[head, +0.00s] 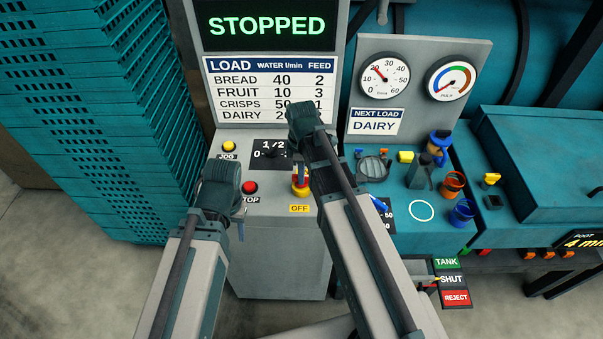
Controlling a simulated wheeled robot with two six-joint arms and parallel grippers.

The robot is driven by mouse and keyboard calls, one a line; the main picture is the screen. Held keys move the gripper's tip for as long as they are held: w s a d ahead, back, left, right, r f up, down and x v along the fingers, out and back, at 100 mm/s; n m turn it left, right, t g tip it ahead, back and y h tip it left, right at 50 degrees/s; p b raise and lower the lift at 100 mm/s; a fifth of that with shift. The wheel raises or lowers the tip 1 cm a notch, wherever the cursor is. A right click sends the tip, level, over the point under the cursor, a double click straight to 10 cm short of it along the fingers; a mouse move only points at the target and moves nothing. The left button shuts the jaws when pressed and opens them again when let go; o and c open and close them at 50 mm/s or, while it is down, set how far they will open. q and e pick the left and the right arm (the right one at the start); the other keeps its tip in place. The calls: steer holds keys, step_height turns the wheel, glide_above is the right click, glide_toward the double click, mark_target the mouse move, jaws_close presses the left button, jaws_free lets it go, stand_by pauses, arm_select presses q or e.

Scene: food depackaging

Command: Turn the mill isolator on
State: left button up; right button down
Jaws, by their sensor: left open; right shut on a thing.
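The isolator (300,190) is a red handle on a yellow base on the sloping panel of the control cabinet. The label below it, the OFF label (299,208), reads OFF. My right gripper (299,177) points down at the isolator and is shut on its handle; my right wrist and arm hide part of the handle and the panel around it. My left gripper (241,229) is open and empty, low at the front left of the panel, apart from the isolator.
The screen (266,27) reads STOPPED. A red stop button (250,187), a yellow jog button (229,146) and a selector plate (268,152) sit left of the isolator. Teal stacked crates (90,120) fill the left.

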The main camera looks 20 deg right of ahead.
steer(key=shift+n, duration=0.4)
steer(key=c, duration=0.8)
jaws_free()
steer(key=shift+r, duration=0.1)
step_height(320, 180, up, 14)
steer(key=p, duration=1.4)
steer(key=shift+f, duration=0.2)
steer(key=shift+f, duration=0.1)
